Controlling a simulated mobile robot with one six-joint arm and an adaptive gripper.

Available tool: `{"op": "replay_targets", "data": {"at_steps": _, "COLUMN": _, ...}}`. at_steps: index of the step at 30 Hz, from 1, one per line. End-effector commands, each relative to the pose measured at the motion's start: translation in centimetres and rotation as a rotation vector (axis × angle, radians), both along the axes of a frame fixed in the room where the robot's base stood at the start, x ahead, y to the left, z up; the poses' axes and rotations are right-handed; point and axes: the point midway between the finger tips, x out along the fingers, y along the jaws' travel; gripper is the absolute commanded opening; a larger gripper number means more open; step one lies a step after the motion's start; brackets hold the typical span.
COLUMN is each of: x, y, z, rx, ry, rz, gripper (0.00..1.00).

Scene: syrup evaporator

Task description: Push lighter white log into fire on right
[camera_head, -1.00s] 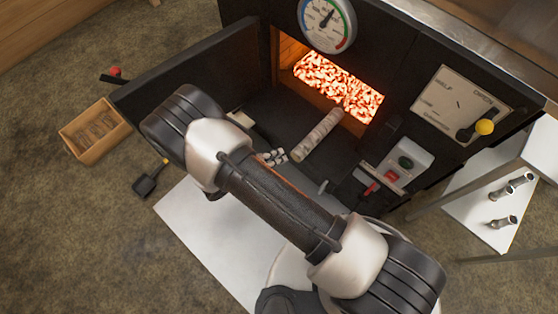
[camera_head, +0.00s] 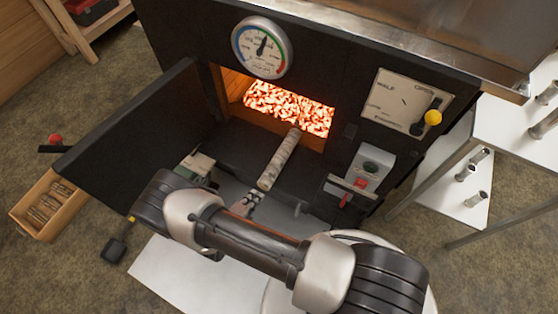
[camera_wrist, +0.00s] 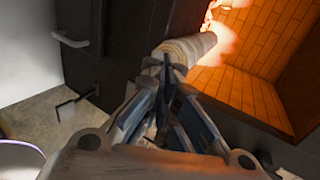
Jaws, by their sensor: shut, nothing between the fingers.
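The pale, whitish log (camera_head: 280,160) lies across the sill of the firebox opening in the head view. Its far end reaches the glowing coals (camera_head: 290,108), and its near end sticks out toward me. My gripper (camera_head: 244,204) is just behind the log's near end, partly hidden by my arm. In the wrist view the log (camera_wrist: 188,48) stands straight ahead of my gripper (camera_wrist: 168,72). The fingers are together and empty, at or very near the log's near end; I cannot tell if they touch.
The black firebox door (camera_head: 135,135) stands open on the left. A gauge (camera_head: 262,47) is above the opening. A control box (camera_head: 366,172) with a red lever is right of it. A wooden crate (camera_head: 48,203) is on the floor at left, and a white table (camera_head: 520,135) stands at right.

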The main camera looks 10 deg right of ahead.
Motion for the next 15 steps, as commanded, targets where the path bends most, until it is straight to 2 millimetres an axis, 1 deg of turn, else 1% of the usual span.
{"op": "replay_targets", "data": {"at_steps": 1, "x": 0.3, "y": -0.3, "z": -0.5, "rx": 0.000, "ry": 0.000, "rz": -0.002, "gripper": 0.00}}
{"op": "replay_targets", "data": {"at_steps": 8, "x": 1.8, "y": -1.5, "z": -1.9, "rx": 0.000, "ry": -0.001, "rz": -0.003, "gripper": 0.00}}
{"op": "replay_targets", "data": {"at_steps": 15, "x": 3.7, "y": -3.0, "z": -1.6, "rx": 0.001, "ry": -0.001, "rz": -0.004, "gripper": 0.00}}
